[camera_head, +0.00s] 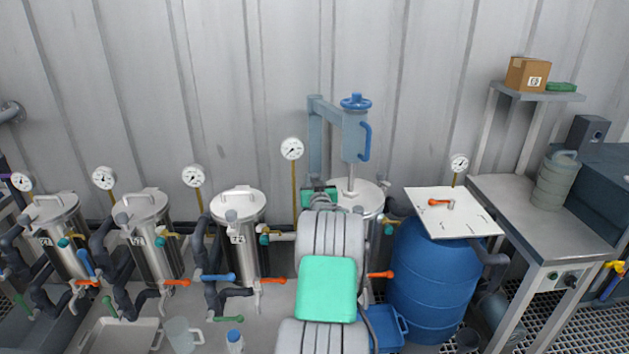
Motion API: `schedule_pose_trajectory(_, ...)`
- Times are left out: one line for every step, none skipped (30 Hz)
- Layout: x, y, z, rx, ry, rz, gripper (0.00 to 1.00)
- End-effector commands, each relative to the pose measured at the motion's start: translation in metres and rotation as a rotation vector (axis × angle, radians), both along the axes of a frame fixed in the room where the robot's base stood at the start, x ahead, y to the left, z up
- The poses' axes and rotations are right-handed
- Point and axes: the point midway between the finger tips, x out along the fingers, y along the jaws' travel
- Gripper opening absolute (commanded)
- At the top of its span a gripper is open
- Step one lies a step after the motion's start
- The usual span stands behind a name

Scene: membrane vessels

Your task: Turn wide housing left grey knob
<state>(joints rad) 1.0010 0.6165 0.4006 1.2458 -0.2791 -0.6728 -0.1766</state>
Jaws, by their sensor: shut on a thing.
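The wide housing (372,198) is the steel vessel right of centre, under a grey post with a blue handwheel. My gripper (320,193) is at the upper left of this housing, at the left side of its lid. My own grey and green arm rises in front of it and covers much of the housing's front and left side. The left grey knob is hidden behind my gripper and arm. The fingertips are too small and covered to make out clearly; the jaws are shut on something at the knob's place.
The lifting post (353,135) with its blue handwheel (356,102) stands close behind my gripper. A blue barrel (430,280) with a white board (452,212) is to the right. Narrow steel housings (245,255), pipes and gauges stand to the left.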

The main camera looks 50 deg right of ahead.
Motion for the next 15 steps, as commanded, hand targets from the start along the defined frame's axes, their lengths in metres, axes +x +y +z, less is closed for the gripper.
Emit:
schedule_pose_trajectory(0.0000,0.0000,0.0000,0.000,0.000,0.000,0.00)
schedule_pose_trajectory(0.0000,0.0000,0.0000,0.000,0.000,0.000,0.00)
schedule_pose_trajectory(0.0001,0.0001,0.0000,0.000,0.000,0.000,0.00)
schedule_pose_trajectory(0.0001,0.0001,-0.0001,0.000,0.000,-0.001,0.00)
schedule_pose_trajectory(0.0002,0.0002,-0.0001,0.000,0.000,-0.002,0.00)
schedule_pose_trajectory(0.0004,0.0004,-0.0003,-0.001,0.001,-0.005,0.00)
schedule_pose_trajectory(0.0006,0.0005,-0.0004,-0.001,0.001,-0.008,0.00)
schedule_pose_trajectory(0.0010,0.0009,-0.0004,-0.001,0.001,-0.012,0.00)
schedule_pose_trajectory(0.0011,0.0010,-0.0007,0.000,0.000,-0.020,0.00)
schedule_pose_trajectory(0.0013,0.0012,-0.0009,-0.001,0.001,-0.027,0.00)
schedule_pose_trajectory(0.0016,0.0013,-0.0012,-0.001,0.001,-0.037,0.00)
schedule_pose_trajectory(0.0025,0.0021,-0.0014,-0.001,0.001,-0.051,0.00)
schedule_pose_trajectory(0.0028,0.0022,-0.0015,-0.001,0.000,-0.064,0.00)
schedule_pose_trajectory(0.0030,0.0025,-0.0016,-0.002,0.001,-0.079,0.00)
schedule_pose_trajectory(0.0042,0.0033,-0.0019,-0.002,-0.001,-0.099,0.00)
